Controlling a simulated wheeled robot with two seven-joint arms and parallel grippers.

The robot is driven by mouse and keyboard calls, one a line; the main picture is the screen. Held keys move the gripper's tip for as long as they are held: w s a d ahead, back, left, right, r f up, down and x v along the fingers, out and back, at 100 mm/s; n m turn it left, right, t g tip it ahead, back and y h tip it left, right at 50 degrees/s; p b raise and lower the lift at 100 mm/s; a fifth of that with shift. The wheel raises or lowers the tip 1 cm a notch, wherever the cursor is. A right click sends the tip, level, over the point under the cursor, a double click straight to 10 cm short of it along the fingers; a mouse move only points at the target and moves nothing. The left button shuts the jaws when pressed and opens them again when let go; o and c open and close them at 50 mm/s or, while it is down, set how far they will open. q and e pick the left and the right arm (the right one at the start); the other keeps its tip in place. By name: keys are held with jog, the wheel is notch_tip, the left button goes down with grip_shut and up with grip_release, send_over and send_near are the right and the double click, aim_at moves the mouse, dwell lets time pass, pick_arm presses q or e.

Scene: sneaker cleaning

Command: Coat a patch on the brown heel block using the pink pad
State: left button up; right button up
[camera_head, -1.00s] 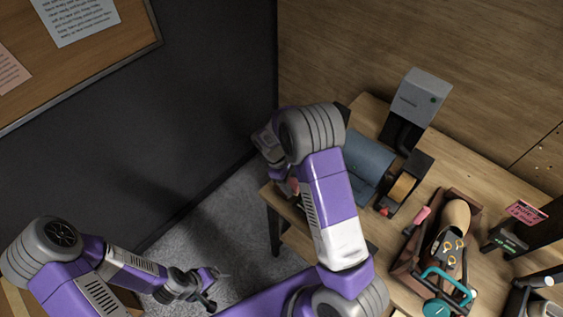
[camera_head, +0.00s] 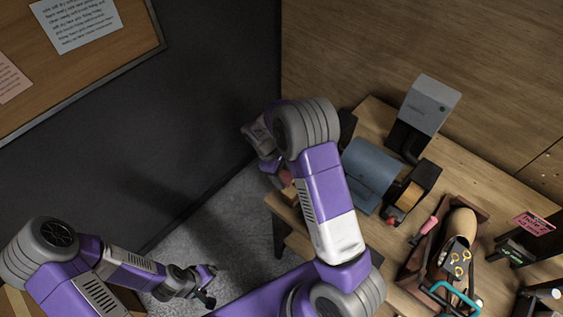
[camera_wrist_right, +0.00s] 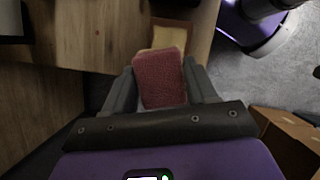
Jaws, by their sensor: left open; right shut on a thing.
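The pink pad (camera_wrist_right: 160,80) is clamped between the fingers of my right gripper (camera_wrist_right: 162,86) in the wrist view. Just beyond the pad, a brown block with a tan face (camera_wrist_right: 171,34) lies at the wooden table's edge, partly covered by the pad; it looks like the heel block. I cannot tell whether pad and block touch. In the head view, my right arm hides most of this gripper and the block. My left gripper (camera_head: 210,286) is open and empty, low over the grey floor, far from the table.
The wooden table (camera_head: 460,165) holds a blue-grey curved piece (camera_head: 368,172), a black holder with a tan roll (camera_head: 411,193), a grey boxy device (camera_head: 429,103) and a brown tray (camera_head: 483,213) with a shoe-shaped form. A dark wall stands at the left.

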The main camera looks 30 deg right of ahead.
jog(key=shift+s+r, duration=0.25)
jog(key=shift+r, duration=0.4)
jog(key=shift+r+p, duration=0.35)
jog(key=shift+p, duration=0.15)
jog(key=shift+w+r+p, duration=0.15)
jog(key=shift+r+p, duration=0.45)
jog(key=shift+r, duration=0.05)
jog(key=shift+r+p, duration=0.75)
jog(key=shift+r, duration=0.35)
